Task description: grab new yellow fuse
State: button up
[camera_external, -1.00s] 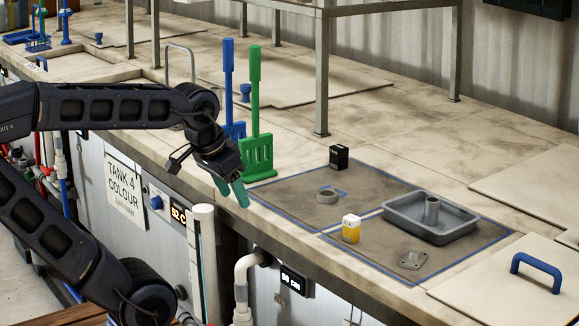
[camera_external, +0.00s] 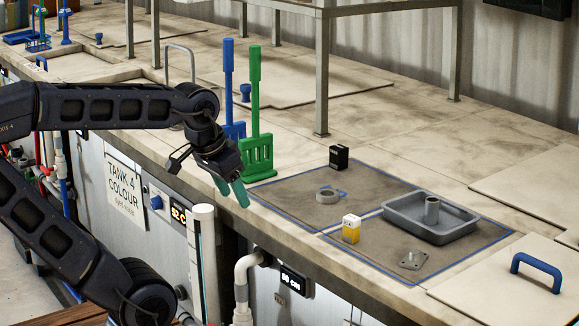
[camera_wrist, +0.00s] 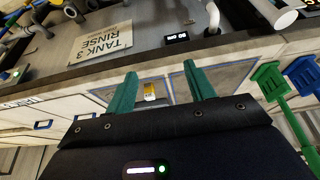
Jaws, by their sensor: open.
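A small yellow box with a white top, the likely yellow fuse (camera_external: 351,229), stands upright on the dark mat (camera_external: 377,262) on the counter. It also shows small in the wrist view (camera_wrist: 150,91), between my fingertips in the picture but well beyond them. My gripper (camera_external: 233,192) has teal fingers that are apart and empty. It hangs at the counter's front edge, to the left of the yellow box and clear of it. In the wrist view, my gripper (camera_wrist: 157,78) shows both fingers spread.
A black box (camera_external: 339,157), a grey ring (camera_external: 327,195), a grey tray (camera_external: 470,231) with a cylinder in it and a small metal flange (camera_external: 411,261) are near the yellow box. Green (camera_external: 256,150) and blue (camera_external: 231,130) upright paddles stand close beside my gripper.

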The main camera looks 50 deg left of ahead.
jog(key=shift+c, duration=0.5)
jog(key=n+g+h, duration=0.4)
jog(key=n, duration=1.5)
send_near(351, 217)
notch_tip(351, 217, down, 2)
jog(key=x, duration=0.5)
jog(key=shift+s+f, duration=0.2)
jog(key=shift+f, duration=0.15)
jog(key=shift+h, duration=0.3)
jog(key=shift+w+d+x, duration=0.15)
jog(key=shift+d+x, duration=0.05)
jog(key=shift+x, duration=1.1)
jog(key=shift+w+d+x, duration=0.15)
jog(key=shift+x, duration=1.1)
jog(key=shift+r, duration=0.15)
jog(key=shift+c, duration=0.2)
